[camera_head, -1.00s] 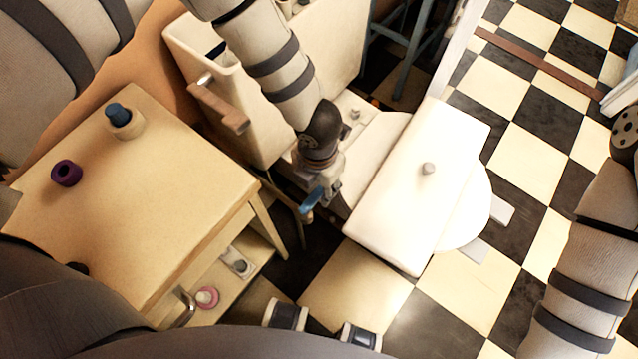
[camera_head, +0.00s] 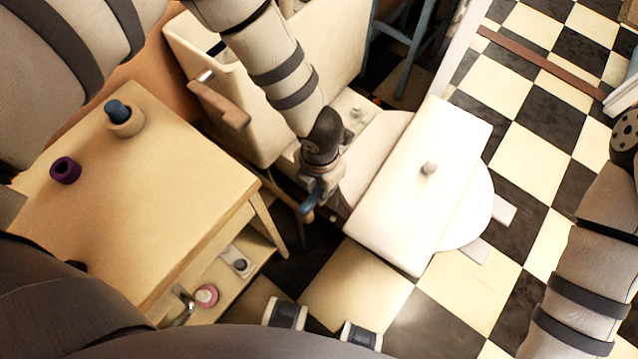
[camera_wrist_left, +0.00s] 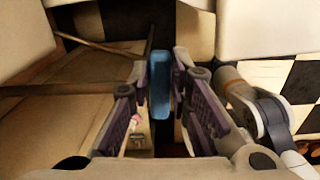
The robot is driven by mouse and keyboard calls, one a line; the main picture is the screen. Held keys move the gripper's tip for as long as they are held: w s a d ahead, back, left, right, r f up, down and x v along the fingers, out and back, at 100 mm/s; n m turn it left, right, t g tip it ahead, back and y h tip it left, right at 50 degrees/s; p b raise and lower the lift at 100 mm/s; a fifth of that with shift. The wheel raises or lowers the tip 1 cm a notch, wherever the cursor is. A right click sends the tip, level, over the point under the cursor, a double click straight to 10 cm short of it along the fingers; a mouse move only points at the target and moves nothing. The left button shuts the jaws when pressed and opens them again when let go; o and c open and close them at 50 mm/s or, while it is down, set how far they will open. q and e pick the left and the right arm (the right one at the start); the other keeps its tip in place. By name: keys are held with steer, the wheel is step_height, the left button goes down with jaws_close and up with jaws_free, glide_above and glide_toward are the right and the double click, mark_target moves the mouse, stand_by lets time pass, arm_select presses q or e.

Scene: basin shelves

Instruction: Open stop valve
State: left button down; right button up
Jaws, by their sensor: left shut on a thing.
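The stop valve's blue handle (camera_head: 309,202) shows just below my left gripper (camera_head: 313,194) in the head view, beside the white toilet. In the left wrist view the blue handle (camera_wrist_left: 159,84) stands upright between the two purple-padded fingers of my left gripper (camera_wrist_left: 160,88). The gripper is shut on it. A pale pipe-like fitting (camera_wrist_left: 238,86) shows right of the fingers. The valve body is mostly hidden by the gripper in the head view. My right arm shows at the right edge of the head view, but its gripper is out of view.
A wooden table (camera_head: 190,190) stands at left with a purple ring (camera_head: 66,170) and a blue-topped jar (camera_head: 120,118). Its lower shelf holds a pink-and-white item (camera_head: 206,295).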

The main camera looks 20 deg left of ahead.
arm_select(q)
steer(key=s+d+m, duration=0.2)
steer(key=s+m, duration=0.3)
steer(key=m, duration=1.2)
steer(key=shift+s+d, duration=0.2)
steer(key=shift+s, duration=0.15)
steer(key=shift+m, duration=0.4)
steer(key=c, duration=1.5)
jaws_free()
step_height(320, 180, up, 12)
